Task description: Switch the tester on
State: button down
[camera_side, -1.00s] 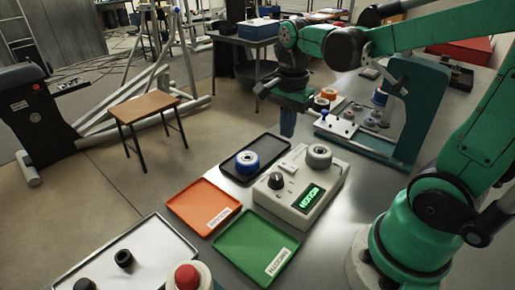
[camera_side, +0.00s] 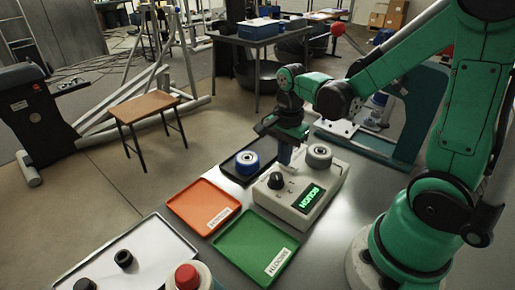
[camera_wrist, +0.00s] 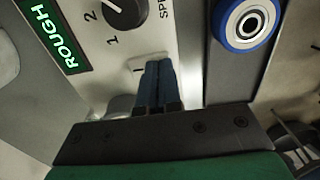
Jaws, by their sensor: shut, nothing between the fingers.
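The tester (camera_side: 325,186) is a beige box on the bench. Its lit green display (camera_side: 310,199) reads ROUGH, and the wrist view shows the same display (camera_wrist: 56,38). A black dial (camera_side: 276,181) sits on its top, also in the wrist view (camera_wrist: 126,10) beside the numbers 1 and 2. A grey wheel (camera_side: 319,155) is mounted at its back right. My gripper (camera_side: 285,157) is shut and empty, pointing down at the tester's back left top. In the wrist view its blue fingertips (camera_wrist: 157,68) are over the beige panel, hiding the switch area. I cannot tell whether they touch.
A blue wheel (camera_side: 247,162) lies in a black tray (camera_side: 229,168) close left of my gripper. An orange tray (camera_side: 195,203) and a green tray (camera_side: 245,245) lie in front. A stand (camera_side: 370,146) with a green frame is behind right.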

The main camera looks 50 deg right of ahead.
jog(key=shift+f, duration=0.2)
jog(key=shift+s+r, duration=0.25)
jog(key=shift+s, duration=0.5)
notch_tip(320, 180, up, 14)
jog(key=w, duration=0.2)
dwell(0.6)
